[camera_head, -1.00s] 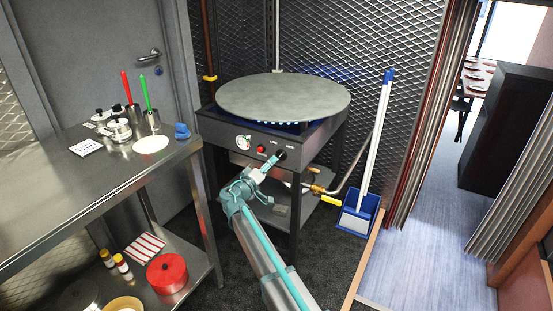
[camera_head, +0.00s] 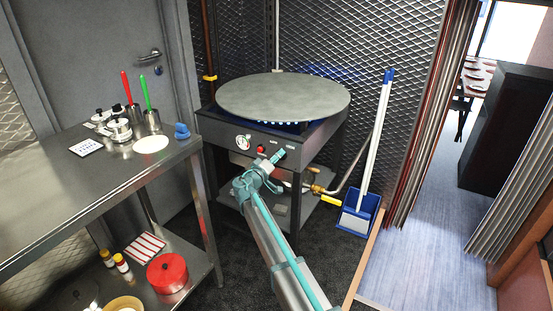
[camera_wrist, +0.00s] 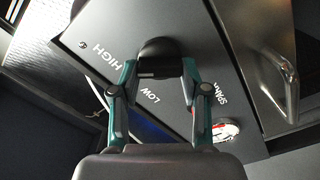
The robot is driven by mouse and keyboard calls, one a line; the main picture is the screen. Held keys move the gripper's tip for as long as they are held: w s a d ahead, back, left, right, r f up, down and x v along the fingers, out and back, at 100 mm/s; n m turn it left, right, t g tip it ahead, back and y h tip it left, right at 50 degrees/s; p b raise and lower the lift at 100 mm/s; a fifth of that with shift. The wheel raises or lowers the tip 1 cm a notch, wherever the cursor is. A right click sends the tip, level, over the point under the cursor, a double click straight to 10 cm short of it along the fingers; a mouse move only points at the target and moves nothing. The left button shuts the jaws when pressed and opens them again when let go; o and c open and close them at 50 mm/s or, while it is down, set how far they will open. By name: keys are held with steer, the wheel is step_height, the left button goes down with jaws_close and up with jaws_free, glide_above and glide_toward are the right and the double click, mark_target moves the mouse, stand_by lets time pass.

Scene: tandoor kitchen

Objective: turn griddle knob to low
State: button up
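The griddle (camera_head: 283,98) has a dark front panel with a row of controls. In the wrist view a black knob (camera_wrist: 157,52) stands on this panel between the labels HIGH (camera_wrist: 103,54) and LOW (camera_wrist: 151,93). My gripper (camera_wrist: 160,68) has one finger on each side of the knob, very close to it. I cannot tell whether both fingers press on it. In the head view my gripper (camera_head: 279,155) is at the right part of the panel and hides the knob. The knob's pointer direction is not clear.
A red button (camera_head: 261,149) and a white gauge (camera_head: 243,142) sit left of the knob. A steel table (camera_head: 100,190) with utensils stands at the left. A gas pipe with a yellow handle (camera_head: 330,201) and a blue dustpan (camera_head: 360,213) are at the right.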

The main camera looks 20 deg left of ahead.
steer(key=c, duration=0.5)
steer(key=shift+n, duration=0.4)
steer(key=shift+f+n+p, duration=0.15)
steer(key=shift+n+p, duration=0.7)
steer(key=shift+n, duration=2.4)
steer(key=shift+f+n+p, duration=0.15)
steer(key=shift+n+p, duration=0.65)
steer(key=shift+n, duration=2.45)
steer(key=o, duration=1.1)
